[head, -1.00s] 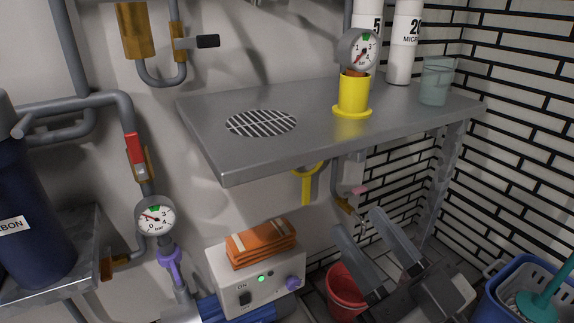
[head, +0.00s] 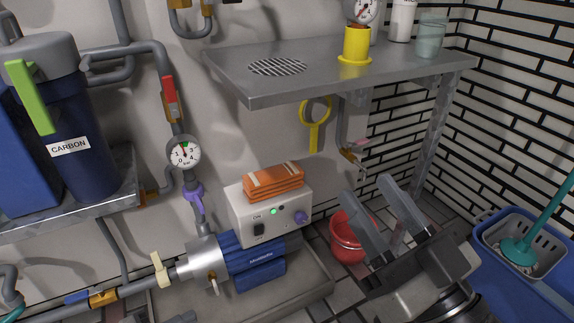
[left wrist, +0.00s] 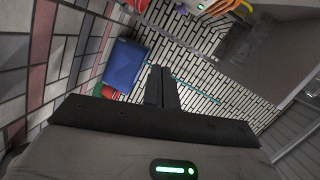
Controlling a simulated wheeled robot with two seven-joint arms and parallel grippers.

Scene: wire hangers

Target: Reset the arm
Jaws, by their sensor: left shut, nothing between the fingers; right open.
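My right gripper (head: 383,205) is in the lower right of the head view. Its two grey fingers are spread apart and point up and to the left, with nothing between them. It appears in front of the floor and the red bucket (head: 347,250). My left gripper (left wrist: 162,72) shows in the left wrist view. Its dark fingers are together and hold nothing. I cannot make out the left gripper in the head view.
A metal shelf (head: 340,80) holds a yellow gauge stand (head: 355,45) and a glass (head: 431,38). Below are a blue pump (head: 262,262) and control box (head: 275,222) with orange cloths (head: 274,182). A blue mop bucket (head: 545,292) stands right. Pipes and a filter housing (head: 85,165) are left.

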